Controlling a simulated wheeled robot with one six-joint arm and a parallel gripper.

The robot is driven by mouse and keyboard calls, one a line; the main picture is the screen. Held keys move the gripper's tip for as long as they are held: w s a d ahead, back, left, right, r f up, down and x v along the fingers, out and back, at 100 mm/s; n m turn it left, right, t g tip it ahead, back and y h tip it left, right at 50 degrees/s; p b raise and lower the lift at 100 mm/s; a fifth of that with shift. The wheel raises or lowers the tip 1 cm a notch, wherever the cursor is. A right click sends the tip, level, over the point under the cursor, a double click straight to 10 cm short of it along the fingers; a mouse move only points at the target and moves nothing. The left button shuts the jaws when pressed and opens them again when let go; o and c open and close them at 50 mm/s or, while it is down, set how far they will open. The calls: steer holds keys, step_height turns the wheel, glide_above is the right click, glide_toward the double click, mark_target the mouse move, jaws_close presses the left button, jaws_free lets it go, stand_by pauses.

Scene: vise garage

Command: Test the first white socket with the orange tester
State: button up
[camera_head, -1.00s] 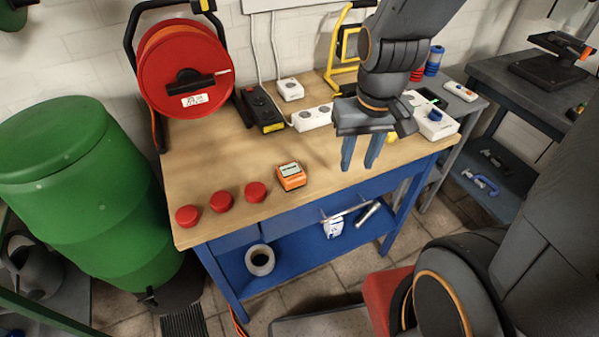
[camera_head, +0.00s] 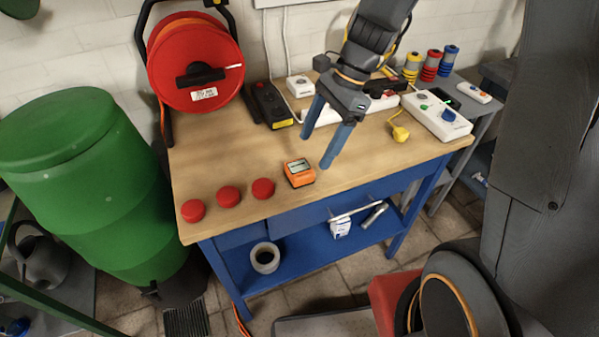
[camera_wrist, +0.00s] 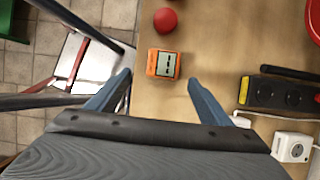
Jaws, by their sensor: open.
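The orange tester (camera_head: 299,172) with a pale display lies on the wooden bench top near its front edge. In the wrist view the tester (camera_wrist: 164,64) shows ahead of the fingertips, roughly between them. My gripper (camera_head: 320,138) has its two blue fingers spread, empty, above the bench to the upper right of the tester. A white socket (camera_head: 300,86) stands at the back of the bench and also shows in the wrist view (camera_wrist: 291,147). A white socket strip (camera_head: 384,102) lies to its right, partly hidden by my arm.
Several red caps, one at the front (camera_head: 263,188), lie in a row left of the tester. A black power strip (camera_head: 270,103), red cable reel (camera_head: 195,62), yellow plug (camera_head: 400,133) and white device with a blue knob (camera_head: 437,116) stand around. The bench middle is clear.

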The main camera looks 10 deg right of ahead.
mark_target(302, 167)
steer(key=shift+x, duration=1.3)
steer(key=shift+w+a+p+x, duration=0.15)
steer(key=shift+p+x, duration=0.3)
steer(key=shift+x, duration=0.85)
steer(key=shift+w+a+p+x, duration=0.15)
steer(key=shift+p+x, duration=0.25)
steer(key=shift+x, duration=0.9)
steer(key=shift+s+r, duration=0.1)
steer(key=c, duration=1.1)
steer(key=shift+o, duration=0.2)
